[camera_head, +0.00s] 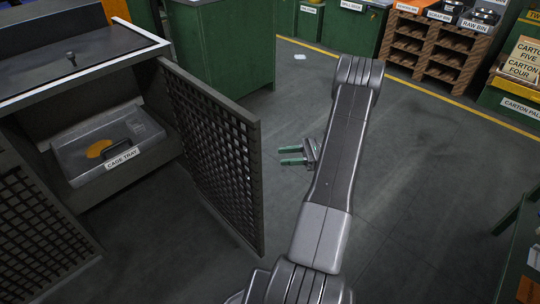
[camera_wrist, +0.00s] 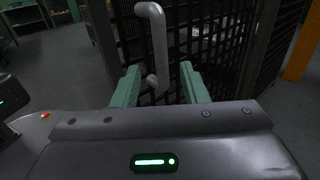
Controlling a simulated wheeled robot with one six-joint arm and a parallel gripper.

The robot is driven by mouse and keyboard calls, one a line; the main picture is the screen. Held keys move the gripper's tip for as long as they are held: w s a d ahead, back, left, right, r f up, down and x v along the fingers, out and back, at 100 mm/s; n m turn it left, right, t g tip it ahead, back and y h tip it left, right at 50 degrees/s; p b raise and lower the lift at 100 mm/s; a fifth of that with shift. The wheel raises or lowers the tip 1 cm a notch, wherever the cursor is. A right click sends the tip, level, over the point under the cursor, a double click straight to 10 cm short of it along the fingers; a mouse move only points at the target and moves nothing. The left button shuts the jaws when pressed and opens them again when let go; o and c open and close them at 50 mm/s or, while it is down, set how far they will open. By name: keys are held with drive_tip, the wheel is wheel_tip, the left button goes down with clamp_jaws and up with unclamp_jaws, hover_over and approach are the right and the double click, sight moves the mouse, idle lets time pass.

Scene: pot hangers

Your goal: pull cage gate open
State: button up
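The cage gate (camera_head: 215,150), a dark mesh panel in a grey frame, stands swung out from the cabinet in the head view, with a gap beside it showing the interior. In the wrist view the gate mesh (camera_wrist: 195,45) fills the middle. A grey bar handle (camera_wrist: 158,40) is mounted on it. My gripper (camera_head: 281,156) is to the right of the gate, its two green fingers apart and pointing at it. In the wrist view the handle's lower end lies between the fingers of my gripper (camera_wrist: 160,70); I cannot tell whether they touch it. The handle is not visible in the head view.
A grey tray (camera_head: 106,145) labelled "CAGE TRAY" with an orange disc sits inside the cabinet. A second mesh panel (camera_head: 38,232) is at lower left. A green cabinet (camera_head: 220,45) stands behind the gate. Floor right of my arm (camera_head: 430,160) is clear.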

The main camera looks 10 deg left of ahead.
drive_tip(key=v, duration=0.3)
drive_tip(key=shift+w+d, duration=0.1)
drive_tip(key=shift+d, duration=0.3)
drive_tip(key=b+x, duration=0.2)
drive_tip(key=x, duration=1.2)
drive_tip(key=shift+r, duration=0.1)
